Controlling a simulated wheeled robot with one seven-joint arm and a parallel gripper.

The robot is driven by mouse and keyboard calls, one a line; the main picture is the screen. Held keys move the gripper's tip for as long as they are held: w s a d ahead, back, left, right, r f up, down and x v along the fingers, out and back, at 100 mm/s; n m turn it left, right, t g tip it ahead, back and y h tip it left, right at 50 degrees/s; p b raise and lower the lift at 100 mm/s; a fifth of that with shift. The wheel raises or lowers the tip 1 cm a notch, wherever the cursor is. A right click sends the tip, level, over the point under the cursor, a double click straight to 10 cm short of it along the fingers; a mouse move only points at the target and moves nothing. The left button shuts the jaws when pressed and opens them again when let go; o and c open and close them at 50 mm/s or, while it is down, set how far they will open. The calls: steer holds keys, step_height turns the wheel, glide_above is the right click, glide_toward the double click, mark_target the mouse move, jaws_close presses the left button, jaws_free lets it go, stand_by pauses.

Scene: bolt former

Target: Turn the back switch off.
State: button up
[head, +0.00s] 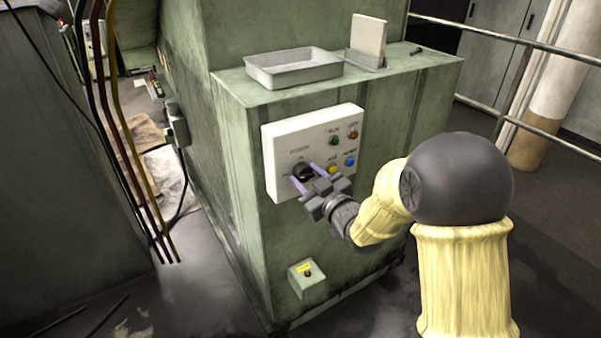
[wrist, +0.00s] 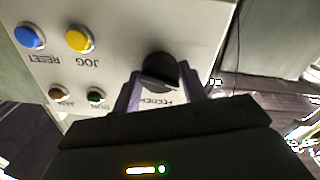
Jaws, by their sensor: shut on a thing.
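A black rotary switch knob (head: 303,172) sits on the left part of a pale control panel (head: 284,138) on the green machine's front. In the wrist view the knob (wrist: 160,70) stands between my two purple fingers, beside a partly hidden label. My gripper (head: 308,177) is shut on this knob, one finger on each side; in the wrist view my gripper (wrist: 163,88) reaches in from below. The fingers and gripper body hide part of the knob and its markings, so I cannot read its setting.
Green, red, yellow (head: 333,170) and blue (head: 349,161) buttons sit close right of the knob. A small box (head: 306,284) with a black button is lower on the machine. A metal tray (head: 293,78) rests on top. Cables (head: 124,130) hang at left; a railing (head: 480,33) stands at right.

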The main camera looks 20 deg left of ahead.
steer(key=n+b, duration=0.3)
steer(key=shift+f, duration=0.1)
steer(key=shift+n+b, duration=0.4)
steer(key=shift+b, duration=0.15)
steer(key=o, duration=1.2)
